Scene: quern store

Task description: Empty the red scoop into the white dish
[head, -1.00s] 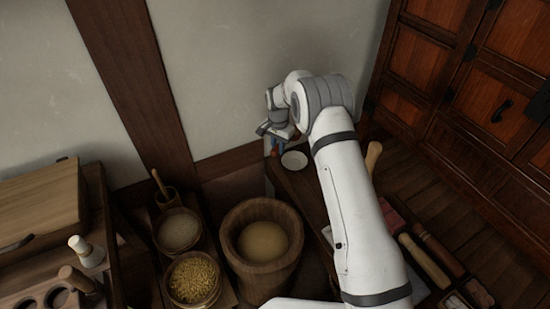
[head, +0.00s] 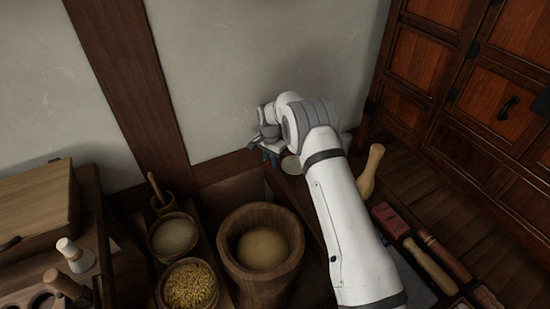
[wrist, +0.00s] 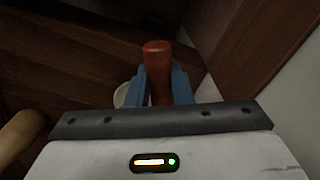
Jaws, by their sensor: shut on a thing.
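My gripper (head: 270,157) is at the back of the low table by the wall, just left of the white dish. In the wrist view its blue fingers (wrist: 160,82) are shut on the red scoop (wrist: 157,62), whose rounded red handle shows between them. The scoop's bowl and any contents are hidden. The white dish (head: 291,165) is partly covered by my arm. A pale sliver of it shows beside the left finger in the wrist view (wrist: 120,96).
A wooden tub (head: 234,255) with pale meal stands in front. A bowl of grain (head: 189,286) and a bowl of pale meal (head: 173,236) stand to its left. A wooden pestle (head: 370,172) stands right of my arm. The wall is close behind my gripper.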

